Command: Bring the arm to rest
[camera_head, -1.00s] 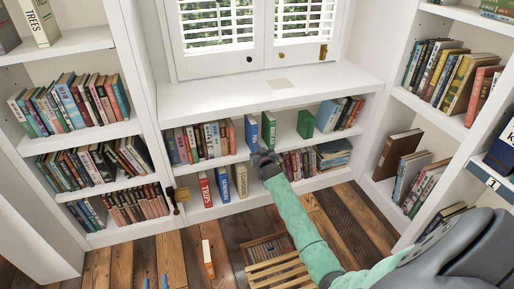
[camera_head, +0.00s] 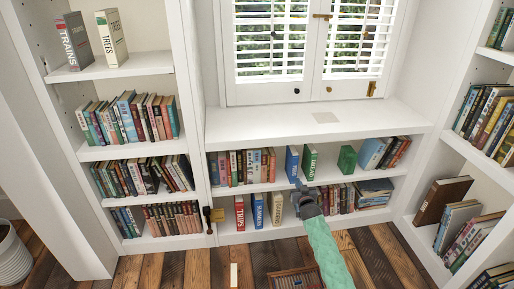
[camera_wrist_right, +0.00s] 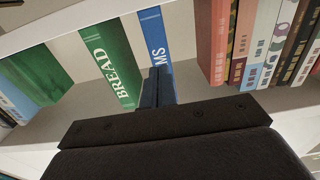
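My right gripper (camera_head: 305,200) is in front of the middle low bookcase, just below and in front of its upper shelf, at the end of my green-sleeved arm. In the right wrist view its two dark fingers (camera_wrist_right: 157,87) are together with nothing visible between them. They point at a blue book (camera_wrist_right: 152,35), which stands upright beside a green book lettered BREAD (camera_wrist_right: 107,65). In the head view these are the blue book (camera_head: 292,163) and the green book (camera_head: 309,161). I cannot tell whether the fingertips touch the blue book. My left gripper is not in view.
Bookcases with books (camera_head: 132,119) stand left and right (camera_head: 442,200). Low books (camera_head: 258,210) stand left of my gripper. A wooden crate (camera_head: 296,278) is on the plank floor; a pale bin (camera_head: 12,258) stands at far left.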

